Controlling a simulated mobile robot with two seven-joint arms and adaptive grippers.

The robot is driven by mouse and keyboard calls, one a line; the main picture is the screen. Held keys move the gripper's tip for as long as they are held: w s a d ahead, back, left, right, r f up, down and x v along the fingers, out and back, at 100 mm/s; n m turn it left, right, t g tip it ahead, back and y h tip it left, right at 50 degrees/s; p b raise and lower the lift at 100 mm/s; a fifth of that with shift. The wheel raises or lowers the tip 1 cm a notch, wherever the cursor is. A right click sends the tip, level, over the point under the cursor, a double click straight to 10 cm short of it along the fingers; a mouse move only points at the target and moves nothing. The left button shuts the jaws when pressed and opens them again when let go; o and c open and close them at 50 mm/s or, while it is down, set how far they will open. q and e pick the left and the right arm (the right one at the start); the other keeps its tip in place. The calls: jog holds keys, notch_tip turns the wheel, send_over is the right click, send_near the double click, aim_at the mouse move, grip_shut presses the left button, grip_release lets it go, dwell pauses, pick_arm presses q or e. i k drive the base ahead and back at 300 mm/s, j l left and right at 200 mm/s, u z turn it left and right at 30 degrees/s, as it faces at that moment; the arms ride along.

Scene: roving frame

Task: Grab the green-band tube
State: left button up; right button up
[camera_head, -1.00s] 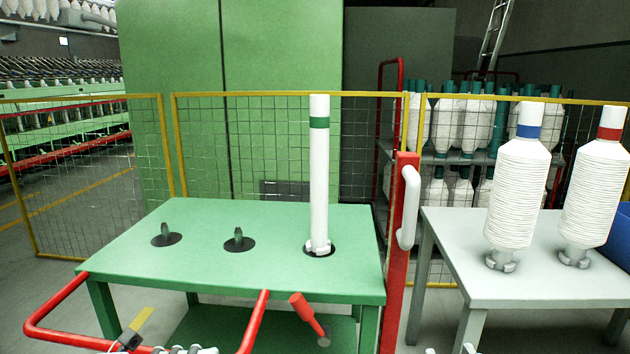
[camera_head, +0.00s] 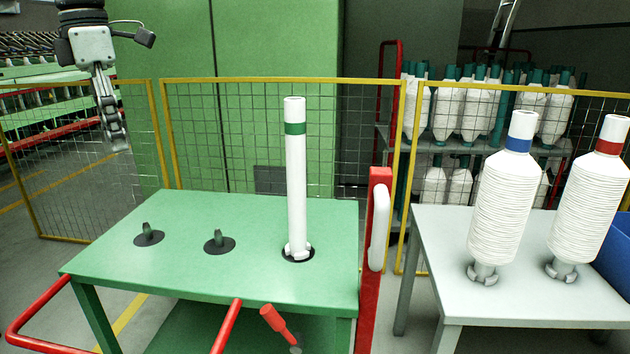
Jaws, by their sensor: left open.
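The green-band tube (camera_head: 295,190) is a bare white tube with a green ring near its top. It stands upright on the right-hand holder of the green table (camera_head: 190,272). My left gripper (camera_head: 118,145) hangs at the upper left, fingers pointing down, open and empty. It is well to the left of the tube and higher than the table top, apart from everything. My right gripper is not in view.
Two empty pegs (camera_head: 149,234) and (camera_head: 219,241) stand left of the tube. A red post with a white handle (camera_head: 379,228) rises at the table's right edge. Blue-band (camera_head: 502,190) and red-band (camera_head: 592,200) wound bobbins stand on a grey table (camera_head: 440,240). A yellow-framed mesh fence (camera_head: 345,135) runs behind.

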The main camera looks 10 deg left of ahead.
aim_at(297, 247)
jog(key=i+l, duration=0.9)
jog(key=l, duration=0.25)
